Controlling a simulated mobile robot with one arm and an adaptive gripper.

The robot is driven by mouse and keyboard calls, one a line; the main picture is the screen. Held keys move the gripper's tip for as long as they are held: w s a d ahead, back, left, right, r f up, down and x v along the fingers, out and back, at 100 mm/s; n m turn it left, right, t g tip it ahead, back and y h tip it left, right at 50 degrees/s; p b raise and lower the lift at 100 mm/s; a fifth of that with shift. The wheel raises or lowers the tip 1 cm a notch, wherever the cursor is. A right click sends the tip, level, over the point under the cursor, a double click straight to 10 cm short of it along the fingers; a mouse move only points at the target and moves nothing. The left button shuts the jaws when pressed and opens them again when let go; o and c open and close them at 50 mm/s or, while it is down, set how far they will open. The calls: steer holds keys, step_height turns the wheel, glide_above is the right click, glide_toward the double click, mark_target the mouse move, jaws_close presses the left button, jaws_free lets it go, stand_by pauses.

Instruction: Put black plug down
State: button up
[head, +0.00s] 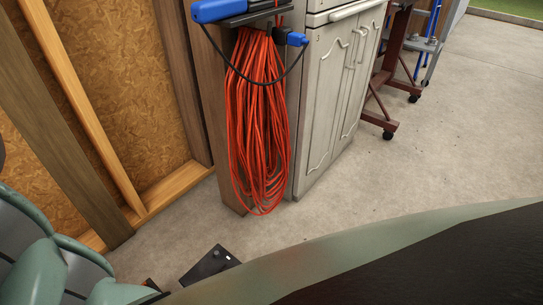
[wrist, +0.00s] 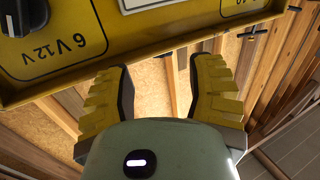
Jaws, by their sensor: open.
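My gripper (wrist: 158,72) shows in the wrist view, with its two yellow ribbed fingers apart and nothing visible between them. Its fingertips are just below the lower edge of a yellow panel marked "6V 12V" in the picture; I cannot tell whether they touch it. No black plug is seen in or beside the fingers. In the head view, a small black connector (head: 277,33) sits beside a blue end piece (head: 297,39) at the top of a hanging orange cord. I cannot tell whether this connector is the black plug. My gripper is not seen in the head view.
The yellow panel (wrist: 170,32) with a black knob (wrist: 27,14) fills the top of the wrist view. In the head view, the orange cord (head: 258,130) hangs beside a white cabinet (head: 330,95). Bare concrete floor (head: 440,140) lies to the right, near a wheeled brown stand (head: 383,85).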

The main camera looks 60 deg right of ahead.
steer(key=shift+s+d+r, duration=0.15)
steer(key=shift+s+r, duration=0.05)
steer(key=shift+s, duration=0.45)
steer(key=shift+s+d+r, duration=0.15)
steer(key=shift+s+r, duration=0.05)
steer(key=shift+s, duration=0.4)
steer(key=shift+d, duration=0.1)
steer(key=shift+p, duration=0.3)
